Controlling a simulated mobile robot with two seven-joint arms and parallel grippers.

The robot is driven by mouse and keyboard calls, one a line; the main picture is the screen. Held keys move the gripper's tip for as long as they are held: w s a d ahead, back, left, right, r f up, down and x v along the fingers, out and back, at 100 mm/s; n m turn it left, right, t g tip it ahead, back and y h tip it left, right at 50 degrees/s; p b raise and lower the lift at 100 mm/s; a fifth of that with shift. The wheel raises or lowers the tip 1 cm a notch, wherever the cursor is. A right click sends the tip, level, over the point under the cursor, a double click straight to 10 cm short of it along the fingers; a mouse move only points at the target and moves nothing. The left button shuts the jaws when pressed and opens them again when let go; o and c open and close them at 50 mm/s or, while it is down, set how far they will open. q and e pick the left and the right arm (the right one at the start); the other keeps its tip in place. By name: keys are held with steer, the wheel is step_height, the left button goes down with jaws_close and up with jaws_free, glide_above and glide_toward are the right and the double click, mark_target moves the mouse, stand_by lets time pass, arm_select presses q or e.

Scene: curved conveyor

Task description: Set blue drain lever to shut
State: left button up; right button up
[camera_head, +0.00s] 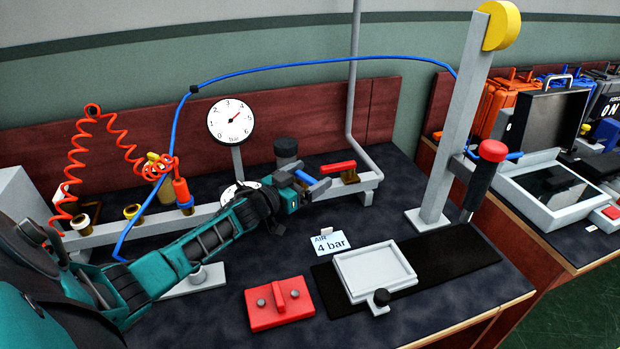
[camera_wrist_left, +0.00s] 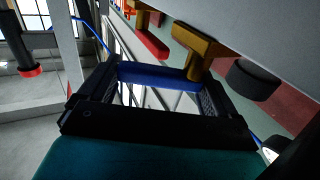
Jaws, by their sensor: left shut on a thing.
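The blue drain lever (camera_head: 307,177) is on the grey manifold rail, beside a brass valve with a red lever (camera_head: 338,167). My left gripper (camera_head: 313,179) reaches in from the left and is shut on the blue lever. In the left wrist view the blue lever (camera_wrist_left: 160,76) spans between the two dark fingers, and its brass stem (camera_wrist_left: 196,52) rises to the grey rail. The red lever (camera_wrist_left: 152,42) shows behind it. My arm and gripper hide part of the rail and the lever's mount in the head view. My right gripper is out of view.
A pressure gauge (camera_head: 232,120) and a dark-topped cylinder (camera_head: 286,150) stand behind the gripper. A blue hose (camera_head: 300,60) arches overhead. A grey post (camera_head: 456,120), white tray (camera_head: 376,270) and red block (camera_head: 279,303) are to the right and front.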

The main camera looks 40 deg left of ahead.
arm_select(q)
steer(key=shift+s+m+h, duration=0.1)
steer(key=shift+m+h, duration=0.3)
steer(key=shift+h, duration=0.2)
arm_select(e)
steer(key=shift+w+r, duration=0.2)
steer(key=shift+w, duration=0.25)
arm_select(q)
steer(key=o, duration=1.2)
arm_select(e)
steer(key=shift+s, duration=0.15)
arm_select(q)
step_height(320, 180, up, 10)
steer(key=p, duration=0.2)
steer(key=shift+f+p, duration=0.25)
steer(key=shift+p, duration=0.05)
step_height(320, 180, up, 10)
steer(key=r, duration=0.1)
glide_above(307, 177)
steer(key=shift+f, duration=0.25)
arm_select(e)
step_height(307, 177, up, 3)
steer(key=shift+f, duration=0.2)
